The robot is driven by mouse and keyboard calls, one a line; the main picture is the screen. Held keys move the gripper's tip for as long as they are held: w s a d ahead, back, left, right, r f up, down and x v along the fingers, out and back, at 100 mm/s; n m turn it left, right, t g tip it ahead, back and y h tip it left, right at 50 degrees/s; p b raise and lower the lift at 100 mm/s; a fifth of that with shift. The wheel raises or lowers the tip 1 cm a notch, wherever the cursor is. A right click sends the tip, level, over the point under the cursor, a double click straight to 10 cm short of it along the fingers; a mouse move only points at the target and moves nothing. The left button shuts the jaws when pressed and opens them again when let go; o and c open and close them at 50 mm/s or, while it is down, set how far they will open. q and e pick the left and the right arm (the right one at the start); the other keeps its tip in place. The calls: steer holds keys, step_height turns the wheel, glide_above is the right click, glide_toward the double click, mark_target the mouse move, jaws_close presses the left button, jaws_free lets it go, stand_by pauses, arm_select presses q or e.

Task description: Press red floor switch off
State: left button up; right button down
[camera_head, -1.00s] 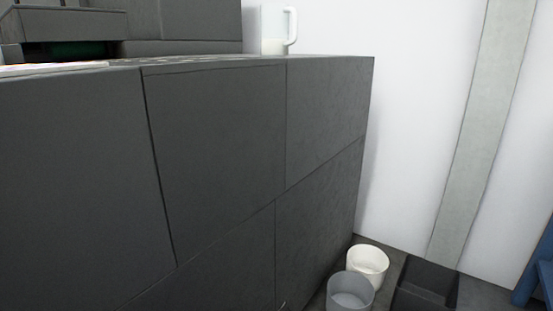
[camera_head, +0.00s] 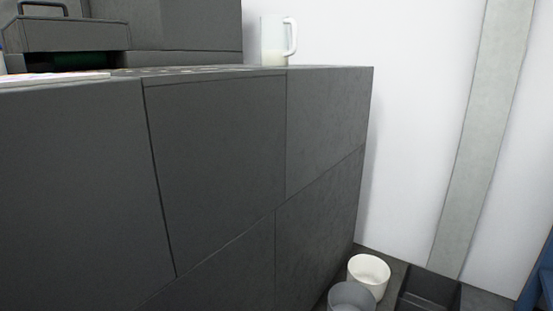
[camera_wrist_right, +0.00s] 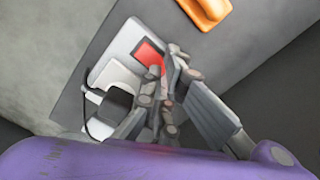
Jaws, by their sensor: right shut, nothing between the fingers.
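In the right wrist view a red switch pad (camera_wrist_right: 148,53) sits on a pale plate (camera_wrist_right: 122,43), on a dark grey surface. My right gripper (camera_wrist_right: 172,65) is shut and empty. In the picture its fingers reach up to the red pad's right edge and overlap part of it. I cannot tell whether they touch it. My left gripper is in neither view, and the head view shows neither gripper nor the switch.
An orange object (camera_wrist_right: 207,12) lies beyond the plate. In the head view a dark panelled counter (camera_head: 215,170) fills the left and middle, with a jug (camera_head: 273,40) on top. A white bucket (camera_head: 368,274), a grey bucket (camera_head: 350,297) and a dark bin (camera_head: 432,288) stand right of it.

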steer(key=shift+f+b, duration=0.9)
steer(key=shift+f, duration=0.1)
stand_by(0.4)
step_height(320, 180, up, 3)
steer(key=shift+f+p, duration=0.15)
steer(key=shift+p, duration=1.1)
steer(key=shift+r+p, duration=1.6)
steer(key=shift+r, duration=0.6)
